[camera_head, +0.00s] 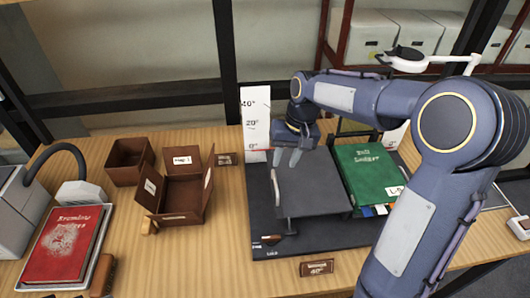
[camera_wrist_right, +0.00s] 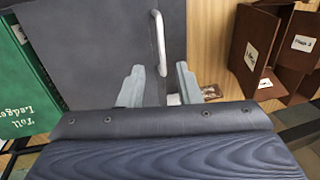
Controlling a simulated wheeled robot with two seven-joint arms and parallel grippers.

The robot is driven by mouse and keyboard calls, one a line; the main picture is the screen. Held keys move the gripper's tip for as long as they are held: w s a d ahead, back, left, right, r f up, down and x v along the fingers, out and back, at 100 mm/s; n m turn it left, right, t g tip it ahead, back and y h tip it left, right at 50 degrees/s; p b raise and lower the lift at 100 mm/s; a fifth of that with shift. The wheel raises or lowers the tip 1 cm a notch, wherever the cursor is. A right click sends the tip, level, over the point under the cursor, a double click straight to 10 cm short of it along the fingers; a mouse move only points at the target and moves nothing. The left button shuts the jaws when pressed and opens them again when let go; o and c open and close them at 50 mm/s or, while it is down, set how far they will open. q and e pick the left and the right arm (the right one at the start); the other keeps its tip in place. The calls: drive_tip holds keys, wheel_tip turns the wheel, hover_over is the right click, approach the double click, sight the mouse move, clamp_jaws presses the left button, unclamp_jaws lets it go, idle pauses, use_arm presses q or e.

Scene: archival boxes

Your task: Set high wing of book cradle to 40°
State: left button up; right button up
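The book cradle has a dark base (camera_head: 345,236) and a dark grey left wing (camera_head: 313,190), which also fills the right wrist view (camera_wrist_right: 95,45). The wing stands above the base; its exact angle is hard to read. A pale bar handle (camera_head: 276,188) is on its left edge, also in the wrist view (camera_wrist_right: 159,42). A green ledger (camera_head: 368,175) lies on the cradle's right side. My right gripper (camera_head: 287,158) is open at the wing's far left corner, its fingers (camera_wrist_right: 161,85) spread near the handle. My left gripper is out of view.
A small brown card reading 40° (camera_head: 317,267) stands at the front edge. Brown boxes (camera_head: 178,195) and a red book (camera_head: 62,243) lie to the left. A wooden wedge-like piece (camera_head: 271,239) sits on the base's front left.

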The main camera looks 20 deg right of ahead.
drive_tip(key=x, duration=0.7)
drive_tip(key=shift+w+f, duration=0.35)
drive_tip(key=shift+f, duration=0.05)
drive_tip(key=shift+c, duration=0.4)
clamp_jaws()
